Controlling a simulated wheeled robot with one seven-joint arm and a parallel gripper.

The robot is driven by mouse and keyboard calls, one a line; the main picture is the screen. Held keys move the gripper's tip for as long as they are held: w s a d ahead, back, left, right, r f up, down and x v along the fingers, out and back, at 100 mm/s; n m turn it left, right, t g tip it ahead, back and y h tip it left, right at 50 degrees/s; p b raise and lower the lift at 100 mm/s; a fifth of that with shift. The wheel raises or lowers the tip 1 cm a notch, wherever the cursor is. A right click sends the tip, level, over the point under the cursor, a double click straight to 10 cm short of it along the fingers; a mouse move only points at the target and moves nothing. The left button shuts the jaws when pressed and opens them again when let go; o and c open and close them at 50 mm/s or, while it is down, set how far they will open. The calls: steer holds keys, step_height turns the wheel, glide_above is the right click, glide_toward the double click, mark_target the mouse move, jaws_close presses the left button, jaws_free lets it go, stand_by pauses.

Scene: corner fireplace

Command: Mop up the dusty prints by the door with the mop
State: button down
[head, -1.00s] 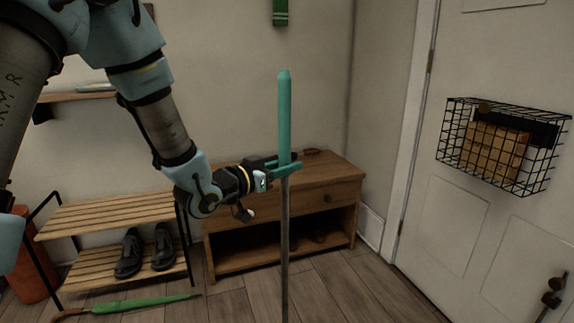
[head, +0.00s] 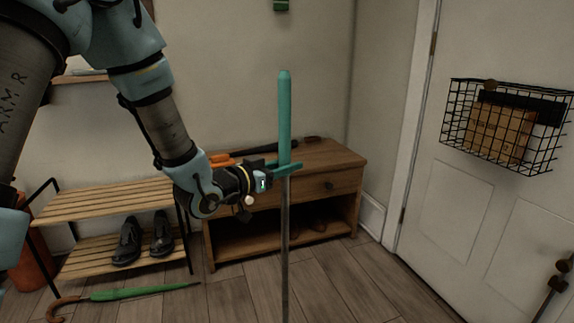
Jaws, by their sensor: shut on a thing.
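The mop (head: 285,115) stands upright in the middle of the head view, with a teal grip on top and a grey shaft below. Its lower end and head are cut off by the bottom edge of the picture. My gripper (head: 285,168) is shut on the mop at the lower part of the teal grip. The door (head: 440,210) is white and shows at the right. The dusty prints cannot be made out on the visible floor.
A wooden cabinet (head: 335,187) stands behind the mop with dark and orange items on top. A slatted shoe rack (head: 105,207) holds black shoes (head: 128,242). A green umbrella (head: 140,292) lies on the floor. A wire basket (head: 505,125) hangs on the door.

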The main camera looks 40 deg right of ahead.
steer(key=shift+f+b, duration=0.5)
steer(key=shift+f, duration=0.05)
stand_by(0.9)
steer(key=shift+s+a+r+b, duration=0.1)
steer(key=shift+s+a+b, duration=0.25)
steer(key=shift+s, duration=0.65)
steer(key=shift+s+a+r+b, duration=0.1)
steer(key=shift+s+a, duration=0.3)
steer(key=shift+s, duration=0.55)
steer(key=s+a+b, duration=0.3)
steer(key=s+b, duration=0.1)
steer(key=s, duration=0.3)
steer(key=shift+s+f, duration=0.2)
steer(key=shift+f, duration=0.1)
steer(key=b, duration=0.6)
steer(key=shift+s+f, duration=0.2)
steer(key=shift+s, duration=0.15)
steer(key=s+b, duration=0.1)
steer(key=b, duration=0.4)
steer(key=shift+a, duration=0.35)
